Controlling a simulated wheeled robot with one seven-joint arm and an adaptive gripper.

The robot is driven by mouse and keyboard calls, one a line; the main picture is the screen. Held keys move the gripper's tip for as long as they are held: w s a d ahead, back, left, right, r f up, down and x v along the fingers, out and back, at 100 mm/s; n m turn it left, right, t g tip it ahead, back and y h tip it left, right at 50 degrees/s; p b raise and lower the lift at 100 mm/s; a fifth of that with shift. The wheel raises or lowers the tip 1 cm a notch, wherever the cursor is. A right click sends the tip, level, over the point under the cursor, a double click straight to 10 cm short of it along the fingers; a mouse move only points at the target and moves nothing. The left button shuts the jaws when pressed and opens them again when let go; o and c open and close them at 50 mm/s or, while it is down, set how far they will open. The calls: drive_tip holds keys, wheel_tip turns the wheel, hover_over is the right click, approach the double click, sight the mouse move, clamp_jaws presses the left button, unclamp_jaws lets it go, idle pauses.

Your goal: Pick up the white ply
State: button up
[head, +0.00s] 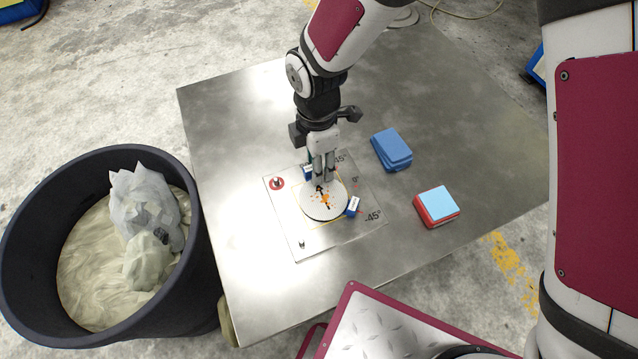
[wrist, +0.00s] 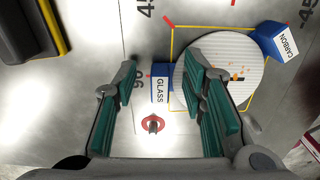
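The white round ply (head: 312,206) lies flat on the marked plate in the head view, with an orange mark and a dark arrow on it. In the wrist view the ply (wrist: 225,45) is right of centre and finely striped. My gripper (head: 323,179) points down over its far edge. In the wrist view my gripper (wrist: 160,75) is open and empty, its fingers apart on either side of the GLASS block (wrist: 160,88). The right finger covers the ply's left edge. I cannot tell the height of the fingertips.
The CARBON block (head: 353,206) sits at the ply's right edge. The marked plate (head: 284,235) has angle marks and pins. A blue stack (head: 391,150) and a red block with a light-blue top (head: 437,204) stand right on the metal table (head: 235,130). A dark bin (head: 110,165) stands left.

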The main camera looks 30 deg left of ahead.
clamp_jaws()
